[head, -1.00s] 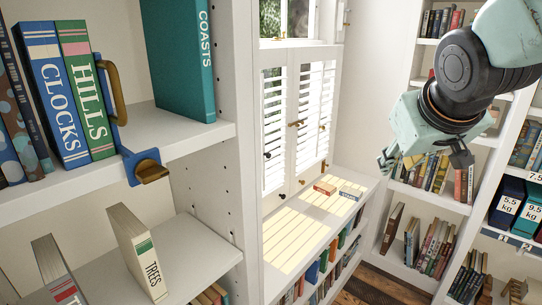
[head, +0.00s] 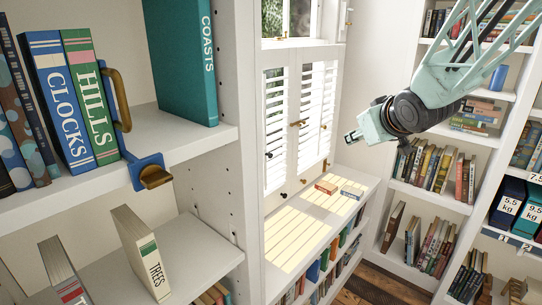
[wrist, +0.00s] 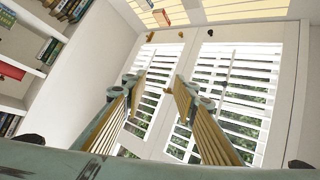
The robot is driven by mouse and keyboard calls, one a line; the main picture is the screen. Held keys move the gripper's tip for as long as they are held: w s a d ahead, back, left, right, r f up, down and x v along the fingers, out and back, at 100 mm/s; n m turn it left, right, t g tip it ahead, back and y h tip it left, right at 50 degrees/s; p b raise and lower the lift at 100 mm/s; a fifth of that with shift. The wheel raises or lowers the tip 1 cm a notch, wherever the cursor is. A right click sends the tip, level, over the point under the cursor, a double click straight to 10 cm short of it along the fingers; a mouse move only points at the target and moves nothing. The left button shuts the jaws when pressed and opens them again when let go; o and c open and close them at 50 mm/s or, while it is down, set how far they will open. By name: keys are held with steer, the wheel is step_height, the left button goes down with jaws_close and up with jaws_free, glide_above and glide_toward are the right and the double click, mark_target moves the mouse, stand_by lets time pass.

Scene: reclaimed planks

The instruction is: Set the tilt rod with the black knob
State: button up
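White louvred shutters (head: 304,120) cover the lower window in the head view. A small black knob (head: 268,155) shows on the left panel. Brass-coloured knobs (head: 298,123) sit higher up. Which knob belongs to which tilt rod is too small to tell. My gripper (head: 351,136) is right of the shutters, pointing left towards them. In the wrist view, my gripper (wrist: 159,88) has its fingers apart, with nothing between them but shutters behind.
A sunlit ledge (head: 296,243) with two small books (head: 326,187) runs below the shutters. Bookshelves (head: 436,195) stand behind and right of my arm. A near bookcase (head: 190,255) fills the left, with a blue clamp with a brass handle (head: 150,172) on its shelf.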

steer(key=w+a+f+n+y, duration=0.2)
steer(key=w+a+f+y, duration=0.15)
steer(key=w, duration=0.45)
steer(key=n+y+p, duration=0.3)
steer(key=n+y, duration=0.1)
steer(key=y, duration=0.6)
glide_toward(271, 155)
steer(key=shift+s+d+r+g, duration=0.15)
steer(key=shift+s+d, duration=0.15)
steer(key=shift+d, duration=0.25)
steer(key=shift+s+d+f+g, duration=0.1)
steer(key=shift+s+d, duration=0.15)
steer(key=shift+d, duration=0.25)
steer(key=shift+s+d+r+g, duration=0.15)
steer(key=shift+s+d, duration=0.15)
steer(key=shift+d, duration=0.25)
steer(key=shift+a, duration=0.1)
steer(key=shift+b+x, duration=0.5)
steer(key=shift+x, duration=6.35)
steer(key=shift+w+f, duration=0.1)
steer(key=shift+f, duration=0.05)
steer(key=shift+c, duration=0.6)
jaws_close()
